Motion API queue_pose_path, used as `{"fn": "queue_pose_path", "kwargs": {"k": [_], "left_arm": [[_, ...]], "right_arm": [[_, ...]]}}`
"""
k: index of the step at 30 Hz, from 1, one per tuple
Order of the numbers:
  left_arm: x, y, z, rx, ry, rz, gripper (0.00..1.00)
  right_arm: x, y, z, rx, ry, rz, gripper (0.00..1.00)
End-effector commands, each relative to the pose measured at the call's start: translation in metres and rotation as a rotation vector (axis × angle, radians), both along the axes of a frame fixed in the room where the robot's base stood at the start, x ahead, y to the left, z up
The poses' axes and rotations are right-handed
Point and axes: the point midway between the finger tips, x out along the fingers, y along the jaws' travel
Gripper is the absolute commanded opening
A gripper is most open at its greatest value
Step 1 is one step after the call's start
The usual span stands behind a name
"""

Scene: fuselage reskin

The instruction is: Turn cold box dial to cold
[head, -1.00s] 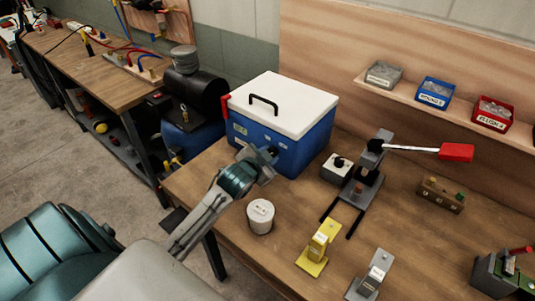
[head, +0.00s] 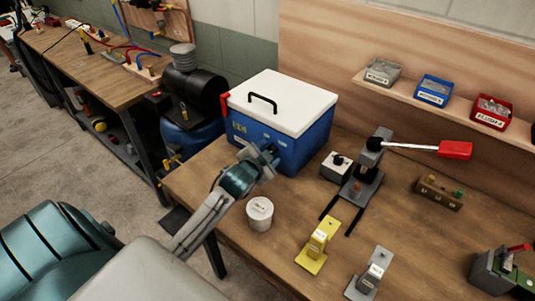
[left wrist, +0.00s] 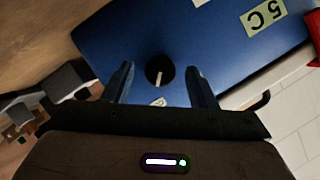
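The cold box (head: 275,122) is a blue chest with a white lid and a black handle, on the wooden bench. In the left wrist view its blue front (left wrist: 200,40) fills the upper part, with a "5 C" label (left wrist: 263,14). The dial (left wrist: 159,70) is a round black knob with a white pointer line, on that front. My left gripper (head: 270,155) is at the box's front. In the left wrist view the gripper (left wrist: 160,85) is open, its two fingers on either side of the dial, apart from it. My right gripper is not in view.
A press with a red handle (head: 455,149), a small grey box with a black knob (head: 335,165) and a yellow tool (head: 317,245) stand to the right. A black tank (head: 195,92) is left of the box.

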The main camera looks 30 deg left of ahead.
Motion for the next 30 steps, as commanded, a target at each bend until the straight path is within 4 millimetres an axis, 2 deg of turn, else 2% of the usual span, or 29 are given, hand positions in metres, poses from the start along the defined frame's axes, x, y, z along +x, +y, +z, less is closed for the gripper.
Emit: {"fn": "queue_pose_path", "kwargs": {"k": [8,11,21,25,30], "left_arm": [[-0.006,-0.001,0.001,0.001,0.000,0.000,0.52],[-0.019,-0.003,0.005,0.003,0.000,-0.002,0.52],[-0.080,-0.014,0.027,0.002,0.001,-0.002,0.52],[-0.094,-0.016,0.034,0.001,0.001,-0.001,0.52],[-0.100,-0.017,0.038,0.001,-0.001,-0.001,0.52]], "right_arm": [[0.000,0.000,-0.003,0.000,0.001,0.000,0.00],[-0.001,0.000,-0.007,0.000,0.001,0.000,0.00],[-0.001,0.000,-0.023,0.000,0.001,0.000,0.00],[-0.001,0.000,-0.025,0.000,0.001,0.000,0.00],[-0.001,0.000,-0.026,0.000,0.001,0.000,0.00]]}}
